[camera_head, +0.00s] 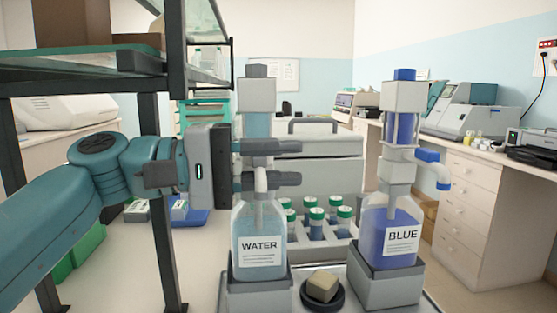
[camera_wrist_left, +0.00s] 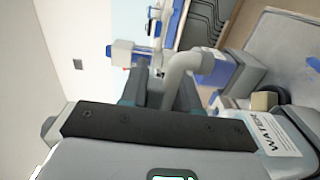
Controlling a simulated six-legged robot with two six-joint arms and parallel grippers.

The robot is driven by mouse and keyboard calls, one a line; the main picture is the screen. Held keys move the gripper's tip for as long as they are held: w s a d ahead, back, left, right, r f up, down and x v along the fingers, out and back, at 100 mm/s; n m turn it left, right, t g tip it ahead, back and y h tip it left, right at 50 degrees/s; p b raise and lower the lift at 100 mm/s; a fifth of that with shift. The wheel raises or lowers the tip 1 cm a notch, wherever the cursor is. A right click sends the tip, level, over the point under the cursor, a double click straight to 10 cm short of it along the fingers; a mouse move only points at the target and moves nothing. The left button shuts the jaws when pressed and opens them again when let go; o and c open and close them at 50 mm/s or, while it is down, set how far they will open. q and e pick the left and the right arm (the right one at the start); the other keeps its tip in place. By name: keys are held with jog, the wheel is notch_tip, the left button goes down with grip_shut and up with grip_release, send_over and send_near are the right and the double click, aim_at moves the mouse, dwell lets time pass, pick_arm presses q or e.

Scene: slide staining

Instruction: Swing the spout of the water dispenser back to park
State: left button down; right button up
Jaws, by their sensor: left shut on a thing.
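The water dispenser (camera_head: 245,224) is a clear bottle labelled WATER with a grey pump head, standing upright in a grey base. Its pale curved spout (camera_head: 260,183) faces toward me and bends down in front of the bottle. The spout also shows as a pale bent pipe in the left wrist view (camera_wrist_left: 186,68). My left gripper (camera_head: 287,163) comes in from the left at the height of the spout, one dark finger above the other. It is shut on the spout, and the fingers partly hide it. My right gripper is not in view.
A blue dispenser (camera_head: 375,228) labelled BLUE stands to the right, its spout pointing right. A dark round dish (camera_head: 322,297) with a beige block (camera_head: 322,286) sits between the bases. Several green-capped bottles (camera_head: 316,217) stand behind. A dark shelf frame (camera_head: 160,190) rises at left.

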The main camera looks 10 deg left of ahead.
pick_arm(q)
jog(key=c, duration=0.9)
grip_release()
jog(key=shift+c, duration=0.2)
jog(key=p+v, duration=0.2)
jog(key=v, duration=1.4)
jog(key=shift+a, duration=0.15)
jog(key=shift+s, duration=0.1)
